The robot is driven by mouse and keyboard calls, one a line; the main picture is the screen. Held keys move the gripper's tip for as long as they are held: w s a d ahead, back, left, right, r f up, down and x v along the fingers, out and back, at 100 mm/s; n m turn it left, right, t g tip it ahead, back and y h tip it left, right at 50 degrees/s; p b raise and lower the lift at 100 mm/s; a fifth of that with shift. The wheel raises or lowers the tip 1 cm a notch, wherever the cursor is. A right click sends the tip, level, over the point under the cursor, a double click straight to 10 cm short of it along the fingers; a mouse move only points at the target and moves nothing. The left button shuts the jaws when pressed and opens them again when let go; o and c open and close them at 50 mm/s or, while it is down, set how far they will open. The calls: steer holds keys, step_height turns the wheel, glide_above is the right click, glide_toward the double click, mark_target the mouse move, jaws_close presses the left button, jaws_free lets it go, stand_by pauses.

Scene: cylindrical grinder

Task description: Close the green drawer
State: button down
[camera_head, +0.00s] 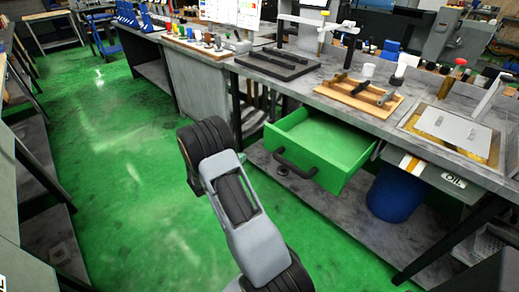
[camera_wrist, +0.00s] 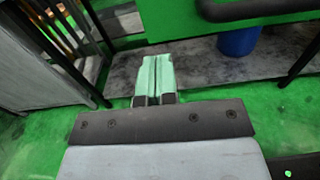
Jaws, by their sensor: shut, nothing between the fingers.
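The green drawer (camera_head: 312,160) stands pulled out from under the grey workbench, and its inside looks empty. Its black bar handle (camera_head: 294,163) is on the front face. In the wrist view, the green drawer front (camera_wrist: 180,18) fills the top, with the black handle (camera_wrist: 262,10) at upper right. My gripper (camera_wrist: 156,62) shows there with its two pale green fingers together and nothing between them. The fingertips appear below the drawer front in the picture; I see no contact. In the head view my arm is left of the drawer, and the fingers are hidden.
A lower shelf (camera_head: 262,160) runs under the bench, with a blue bin (camera_head: 395,193) right of the drawer. Wooden and dark fixtures stand on the bench top (camera_head: 325,97). The green floor (camera_head: 110,150) is open to the left. Dark table legs (camera_wrist: 75,60) stand left in the wrist view.

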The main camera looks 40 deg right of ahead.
mark_target(269, 140)
steer(key=d, duration=1.4)
steer(key=shift+f, duration=0.2)
steer(key=shift+w, duration=0.1)
